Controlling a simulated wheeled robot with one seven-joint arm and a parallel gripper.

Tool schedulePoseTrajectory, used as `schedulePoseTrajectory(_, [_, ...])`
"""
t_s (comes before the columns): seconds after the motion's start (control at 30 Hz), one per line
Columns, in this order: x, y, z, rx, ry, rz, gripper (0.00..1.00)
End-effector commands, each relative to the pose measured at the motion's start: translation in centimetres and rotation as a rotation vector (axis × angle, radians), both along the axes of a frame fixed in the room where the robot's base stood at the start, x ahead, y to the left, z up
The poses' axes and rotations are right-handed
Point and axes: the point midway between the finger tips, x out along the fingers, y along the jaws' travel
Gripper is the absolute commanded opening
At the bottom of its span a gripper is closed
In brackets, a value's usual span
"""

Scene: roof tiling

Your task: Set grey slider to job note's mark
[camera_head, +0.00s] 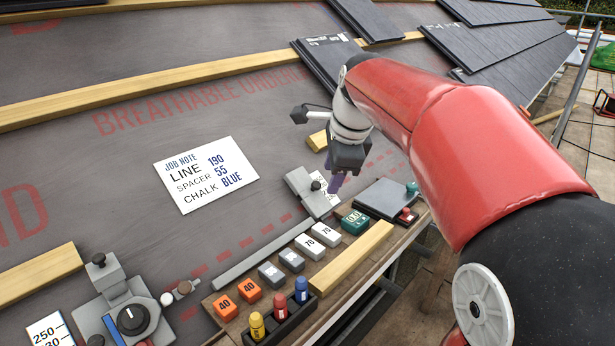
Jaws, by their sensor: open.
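The white job note (205,175) lies on the grey roof underlay and reads LINE 190, SPACER 55, CHALK BLUE. A grey metal block (301,182) with a black knob (316,186) sits at the far end of a long grey bar (262,250). A small white label beside it is partly hidden by my gripper. My gripper (334,184) is open, pointing down just right of that knob, with its purplish fingertips close to it. I cannot tell whether they touch. A second grey fixture (110,280) at lower left has a black knob and dial, near a number card (50,330) showing 250.
A wooden ledge holds orange 40 blocks (225,307), grey blocks, white 70 blocks (325,235), a green box (354,221) and a rack (280,322) of yellow, red and blue chalks. Wooden battens (150,92) cross the underlay. Dark tiles (500,45) lie at upper right.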

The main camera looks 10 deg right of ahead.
Motion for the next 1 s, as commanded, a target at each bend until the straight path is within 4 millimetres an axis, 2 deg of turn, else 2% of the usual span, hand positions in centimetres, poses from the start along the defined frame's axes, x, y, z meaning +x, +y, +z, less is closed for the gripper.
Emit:
schedulePoseTrajectory(0.03, [2.6,-0.5,-1.1,0.065,0.029,-0.124,0.44])
schedulePoseTrajectory(0.1, [5.4,-0.8,-1.7,0.158,0.067,-0.302,0.44])
schedulePoseTrajectory(0.2, [8.5,-1.4,-2.7,0.266,0.119,-0.514,0.44])
schedulePoseTrajectory(0.3, [10.6,-1.9,-3.3,0.341,0.157,-0.662,0.44])
schedulePoseTrajectory(0.53, [12.1,-2.0,-4.6,0.395,0.189,-0.774,0.44])
schedulePoseTrajectory(0.8, [13.4,-1.1,-8.6,0.393,0.188,-0.772,0.44])
schedulePoseTrajectory(1.0, [14.1,-0.6,-10.6,0.394,0.187,-0.772,0.44])
